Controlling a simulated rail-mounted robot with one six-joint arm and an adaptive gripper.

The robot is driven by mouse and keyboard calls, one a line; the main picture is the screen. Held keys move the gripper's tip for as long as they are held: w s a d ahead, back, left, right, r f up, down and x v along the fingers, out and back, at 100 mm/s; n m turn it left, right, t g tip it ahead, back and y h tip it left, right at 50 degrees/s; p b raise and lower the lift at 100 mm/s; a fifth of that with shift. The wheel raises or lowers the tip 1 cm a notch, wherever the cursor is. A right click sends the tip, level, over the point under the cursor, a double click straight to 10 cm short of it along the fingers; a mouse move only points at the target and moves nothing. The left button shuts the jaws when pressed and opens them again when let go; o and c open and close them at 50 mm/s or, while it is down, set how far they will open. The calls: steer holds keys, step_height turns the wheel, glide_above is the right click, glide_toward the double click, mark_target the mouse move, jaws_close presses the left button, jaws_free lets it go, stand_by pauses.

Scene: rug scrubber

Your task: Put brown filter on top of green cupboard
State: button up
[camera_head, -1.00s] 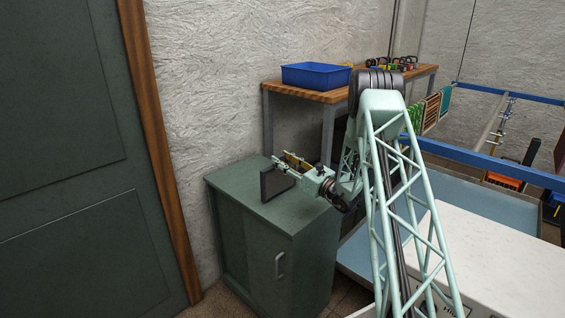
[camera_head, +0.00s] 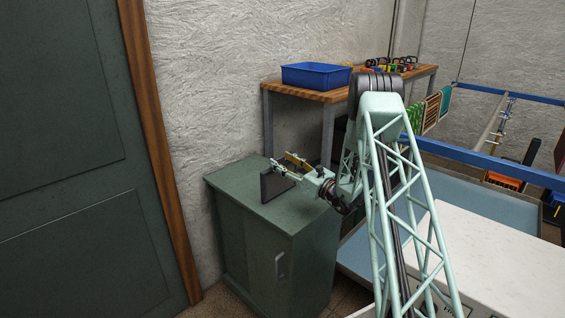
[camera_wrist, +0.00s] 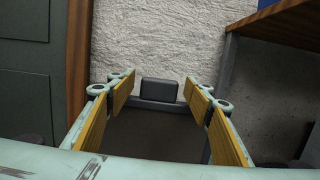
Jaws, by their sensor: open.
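The brown filter (camera_head: 274,186) looks like a dark, thin panel. In the head view it stands upright on top of the green cupboard (camera_head: 230,186), near the middle of its top. My gripper (camera_head: 281,159) is open just above and beside the filter, with its fingers spread apart. In the wrist view the filter (camera_wrist: 155,132) shows as a brown face with a dark grey rim, and a dark block sits at its upper edge. It lies between and beyond my open fingers (camera_wrist: 160,84), with gaps to both pads. Its lower part is hidden.
A wooden bench (camera_head: 310,95) behind the cupboard holds a blue bin (camera_head: 316,77) and several small coloured items. A green door (camera_head: 65,160) stands on the left and a rough wall behind. Blue rails (camera_head: 470,160) and a white-topped box (camera_head: 480,255) are on the right.

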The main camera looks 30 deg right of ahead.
steer(key=shift+r, duration=0.15)
steer(key=v, duration=1.2)
steer(key=shift+p, duration=0.35)
steer(key=shift+a+r, duration=0.1)
